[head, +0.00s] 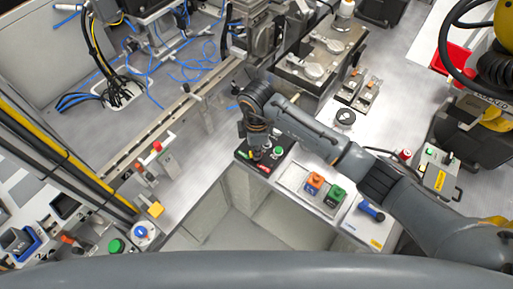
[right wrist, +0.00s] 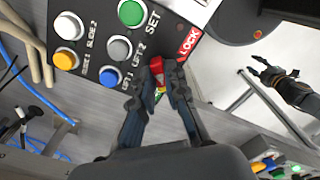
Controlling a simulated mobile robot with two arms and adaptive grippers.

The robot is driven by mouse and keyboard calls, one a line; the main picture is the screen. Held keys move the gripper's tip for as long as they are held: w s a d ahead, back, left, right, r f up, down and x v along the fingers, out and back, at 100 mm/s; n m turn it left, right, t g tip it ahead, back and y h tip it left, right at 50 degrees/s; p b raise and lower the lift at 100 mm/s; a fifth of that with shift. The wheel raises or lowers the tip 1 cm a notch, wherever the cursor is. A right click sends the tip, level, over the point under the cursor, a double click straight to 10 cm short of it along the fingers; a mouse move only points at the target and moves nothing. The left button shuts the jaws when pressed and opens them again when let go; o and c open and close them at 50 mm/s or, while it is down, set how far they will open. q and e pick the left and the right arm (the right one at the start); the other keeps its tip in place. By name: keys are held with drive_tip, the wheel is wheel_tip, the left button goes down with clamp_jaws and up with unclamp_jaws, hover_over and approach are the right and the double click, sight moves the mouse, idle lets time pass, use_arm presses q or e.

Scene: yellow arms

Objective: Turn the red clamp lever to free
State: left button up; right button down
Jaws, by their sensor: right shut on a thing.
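The red clamp lever (right wrist: 157,69) stands on a dark control panel (right wrist: 92,40) beside a red LOCK label (right wrist: 188,44) in the right wrist view. My right gripper (right wrist: 167,82) is shut on the lever, with a finger on each side. The lever's base is partly hidden by the fingers. In the head view my right gripper (head: 256,148) reaches down over the panel (head: 268,158), and hides the lever. A dark gripper, apparently my left one (right wrist: 270,72), shows at the right of the right wrist view with its fingers spread and empty.
The panel carries a green SET button (right wrist: 131,13) and white, grey, yellow and blue buttons close to the fingers. An open recess lies in front of the panel.

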drive_tip(key=shift+w, duration=0.1)
drive_tip(key=c, duration=1.4)
unclamp_jaws()
drive_tip(key=shift+o, duration=0.2)
wheel_tip(320, 180, up, 12)
